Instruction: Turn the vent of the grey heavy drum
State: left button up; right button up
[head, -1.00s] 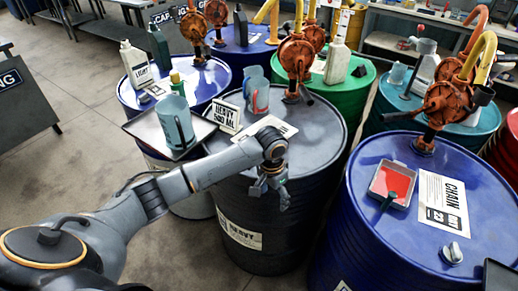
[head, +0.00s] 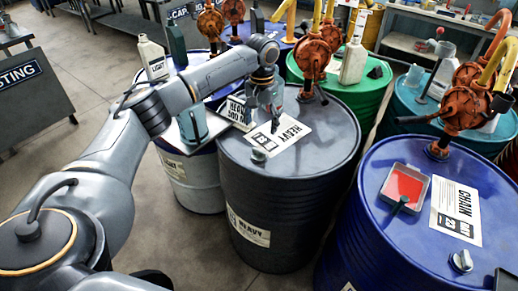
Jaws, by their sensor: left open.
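The grey heavy drum (head: 320,160) stands in the middle of the head view, with a white HEAVY label sheet (head: 290,130) on its lid. My right gripper is not in view.
An orange pump (head: 311,55) rises from the drum's back. A blue CHAIN drum (head: 400,250) with a red-filled tray (head: 404,186) stands at right. The lid's right side is clear.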

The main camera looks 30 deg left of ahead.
aim_at(258, 151)
pick_arm(q)
jog(key=shift+n, duration=0.3)
jog(key=f+p, duration=0.1)
jog(key=f, duration=0.6)
jog(key=a+f+p, duration=0.1)
jog(key=f, duration=0.2)
jog(key=shift+w+f+p, duration=0.1)
jog(key=shift+f+p, duration=0.2)
jog(key=shift+f, duration=0.85)
jog(key=shift+a, duration=0.1)
jog(key=shift+c, duration=0.2)
jog(key=c, duration=1.1)
